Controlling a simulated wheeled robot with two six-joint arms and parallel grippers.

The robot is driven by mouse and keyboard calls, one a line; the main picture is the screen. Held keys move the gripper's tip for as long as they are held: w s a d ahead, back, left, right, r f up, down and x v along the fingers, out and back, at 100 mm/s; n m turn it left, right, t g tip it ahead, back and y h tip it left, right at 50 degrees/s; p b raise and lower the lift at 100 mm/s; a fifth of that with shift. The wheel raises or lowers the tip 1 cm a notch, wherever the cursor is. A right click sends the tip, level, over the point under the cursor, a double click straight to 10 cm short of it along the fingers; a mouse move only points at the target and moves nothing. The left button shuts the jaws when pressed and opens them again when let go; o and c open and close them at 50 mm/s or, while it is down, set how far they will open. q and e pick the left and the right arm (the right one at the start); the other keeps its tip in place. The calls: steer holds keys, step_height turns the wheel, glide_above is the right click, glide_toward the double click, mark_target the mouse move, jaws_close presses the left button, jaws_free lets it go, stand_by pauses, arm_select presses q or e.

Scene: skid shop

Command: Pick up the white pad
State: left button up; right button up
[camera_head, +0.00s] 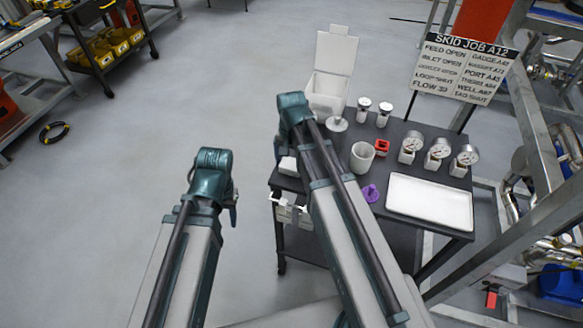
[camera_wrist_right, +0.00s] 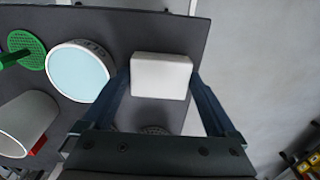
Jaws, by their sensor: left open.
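The white pad (camera_wrist_right: 161,75) is a small block with rounded corners. In the right wrist view it sits between the two dark blue fingers of my right gripper (camera_wrist_right: 160,82), one finger close along each side. I cannot tell whether the fingers press on it. In the head view the white pad (camera_head: 288,166) shows near the left edge of the dark cart top (camera_head: 330,178), partly behind my right arm, which hides the right gripper there. My left gripper (camera_head: 233,208) is mostly hidden behind its own arm, left of the cart and away from the pad.
A round pale-blue-topped thing (camera_wrist_right: 80,72) stands close left of the pad. The cart also holds a white cup (camera_head: 362,157), an open white box (camera_head: 329,85), a white tray (camera_head: 430,203), a purple piece (camera_head: 371,193) and gauges (camera_head: 439,150).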

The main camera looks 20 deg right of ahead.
steer(key=c, duration=0.9)
steer(key=shift+r, duration=0.1)
